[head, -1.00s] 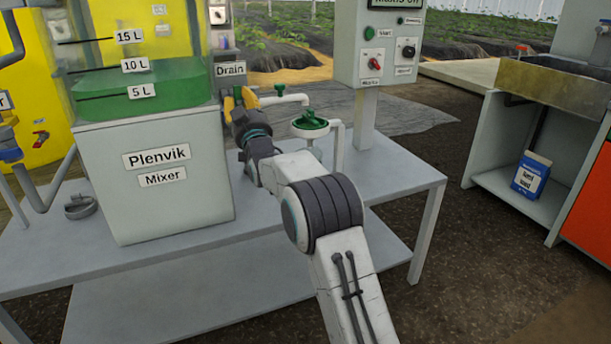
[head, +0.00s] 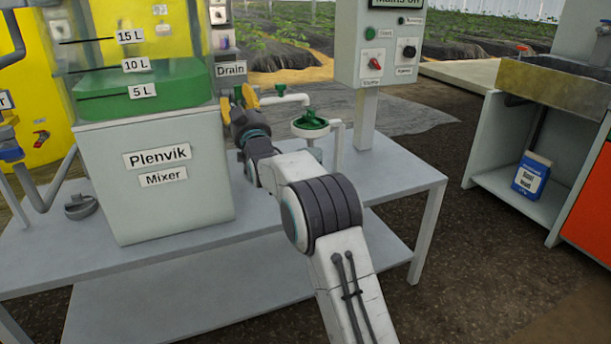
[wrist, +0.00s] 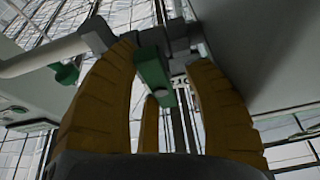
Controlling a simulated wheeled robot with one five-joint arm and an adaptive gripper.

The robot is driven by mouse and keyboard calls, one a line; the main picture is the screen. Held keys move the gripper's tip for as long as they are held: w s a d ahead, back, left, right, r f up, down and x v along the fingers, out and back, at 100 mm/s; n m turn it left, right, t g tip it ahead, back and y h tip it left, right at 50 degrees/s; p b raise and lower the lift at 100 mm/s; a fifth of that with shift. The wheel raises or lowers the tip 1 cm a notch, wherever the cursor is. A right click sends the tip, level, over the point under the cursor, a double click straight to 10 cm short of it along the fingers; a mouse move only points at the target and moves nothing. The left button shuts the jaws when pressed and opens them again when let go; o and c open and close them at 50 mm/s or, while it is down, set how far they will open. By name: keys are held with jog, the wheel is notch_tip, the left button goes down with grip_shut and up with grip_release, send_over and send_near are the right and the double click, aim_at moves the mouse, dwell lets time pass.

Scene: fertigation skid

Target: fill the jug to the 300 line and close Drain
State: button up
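The Drain label (head: 230,70) is on the right side of the Plenvik Mixer (head: 158,170), whose clear upper tank holds green liquid (head: 150,92) around the 10 L mark. My gripper (head: 241,97) is just below the label, at the mixer's outlet. In the wrist view, a green lever (wrist: 152,72) on a grey valve body (wrist: 180,42) lies between the yellow fingers of my gripper (wrist: 165,60). The fingers are apart, with gaps visible beside the lever. I cannot make out the jug or its 300 line in either view.
A sink cabinet with a blue-and-white carton (head: 532,176) is at the right.

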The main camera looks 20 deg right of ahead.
jog(key=shift+s+a+f, duration=0.1)
jog(key=shift+a, duration=0.1)
jog(key=shift+s+b, duration=0.2)
jog(key=shift+b, duration=0.4)
jog(key=shift+r+b+v, duration=0.2)
jog(key=shift+b+v, duration=0.75)
jog(key=shift+b, duration=0.2)
jog(key=shift+s+b, duration=0.75)
jog(key=shift+s, duration=0.4)
jog(key=shift+s+d+r, duration=0.1)
jog(key=shift+s+r, duration=0.1)
jog(key=shift+s, duration=0.95)
